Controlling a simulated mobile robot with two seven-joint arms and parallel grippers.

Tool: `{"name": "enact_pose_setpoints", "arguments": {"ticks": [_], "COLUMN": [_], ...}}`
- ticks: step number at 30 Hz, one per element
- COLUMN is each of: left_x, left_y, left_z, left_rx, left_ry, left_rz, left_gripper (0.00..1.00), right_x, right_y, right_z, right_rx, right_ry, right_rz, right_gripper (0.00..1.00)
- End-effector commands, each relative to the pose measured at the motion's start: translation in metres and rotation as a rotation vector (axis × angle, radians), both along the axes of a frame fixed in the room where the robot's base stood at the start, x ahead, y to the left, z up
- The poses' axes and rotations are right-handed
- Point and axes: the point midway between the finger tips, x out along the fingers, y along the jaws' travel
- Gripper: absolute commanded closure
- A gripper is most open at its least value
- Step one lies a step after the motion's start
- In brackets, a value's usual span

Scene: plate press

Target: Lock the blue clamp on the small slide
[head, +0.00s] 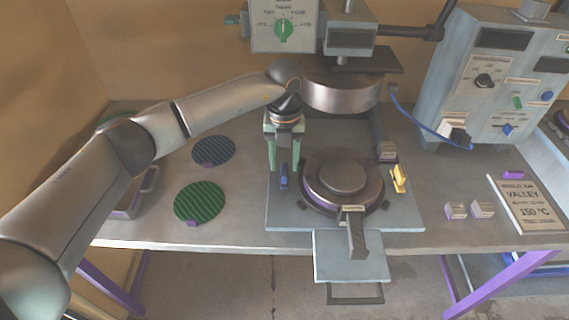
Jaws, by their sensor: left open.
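The blue clamp (283,178) is a small upright blue piece on the left side of a grey base plate (300,218). A yellow clamp (399,180) stands on the right side of the same plate. A round metal mould (343,178) with a purple band sits between them. A smaller grey plate with a handle, perhaps the slide (330,262), juts out in front. My left gripper (285,164) points down with its green fingers apart, above and around the blue clamp's top in the picture. I cannot tell whether it touches the clamp. My right gripper is out of view.
The press head (341,92) hangs above and behind the mould, close to my left wrist. A control box (490,85) with a blue cable stands at right. Two ridged discs, green (200,201) and dark (213,150), lie at left. A sign (530,204) lies at right.

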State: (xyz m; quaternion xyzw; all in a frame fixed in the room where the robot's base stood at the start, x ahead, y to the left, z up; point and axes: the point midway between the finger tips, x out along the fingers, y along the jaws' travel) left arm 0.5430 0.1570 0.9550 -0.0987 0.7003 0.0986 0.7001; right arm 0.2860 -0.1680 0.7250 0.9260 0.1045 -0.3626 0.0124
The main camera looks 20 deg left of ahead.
Motion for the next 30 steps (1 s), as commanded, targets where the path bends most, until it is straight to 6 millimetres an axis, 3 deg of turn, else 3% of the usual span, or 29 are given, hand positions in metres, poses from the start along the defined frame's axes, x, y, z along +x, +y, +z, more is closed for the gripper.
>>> {"name": "enact_pose_setpoints", "arguments": {"ticks": [6,15,27,30], "left_x": [0.0,0.0,0.0,0.0], "left_y": [0.0,0.0,0.0,0.0], "left_z": [-0.019,-0.021,-0.02,-0.02], "left_rx": [0.001,0.0,0.0,0.0], "left_ry": [0.0,-0.001,-0.001,-0.001], "left_rz": [0.0,0.0,0.0,0.0], "left_gripper": [0.53,0.53,0.97,1.0], "right_x": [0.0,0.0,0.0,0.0], "right_y": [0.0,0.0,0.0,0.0], "right_z": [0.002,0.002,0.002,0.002], "right_rx": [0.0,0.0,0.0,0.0], "right_ry": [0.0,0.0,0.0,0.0], "right_rz": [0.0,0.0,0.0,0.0], "right_gripper": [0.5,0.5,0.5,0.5]}}
